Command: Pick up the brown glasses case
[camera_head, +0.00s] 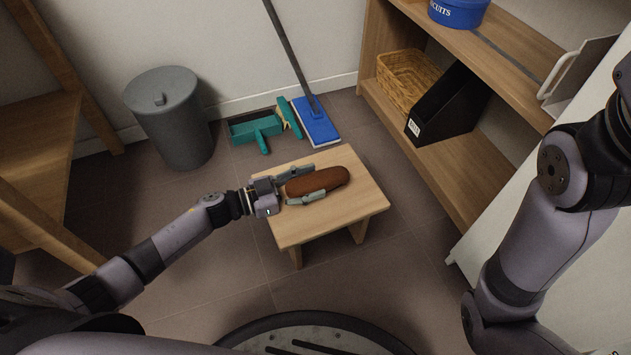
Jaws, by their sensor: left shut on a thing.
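The brown glasses case (325,181) is a long, rounded, dark brown shape over the top of a small wooden stool (345,211). My left gripper (305,184) reaches in from the left and is shut on the case, one finger along its far side and one along its near side. The fingers cover part of the case's left end. I cannot tell whether the case rests on the stool or is just above it. My right arm shows at the right edge, but its gripper is out of view.
A grey bin (170,120) stands at the back left. A teal dustpan and brush (257,130) and a blue mop (316,122) lie by the wall. A shelf at right holds a wicker basket (405,80), a black file box (447,105) and a blue tin (458,10).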

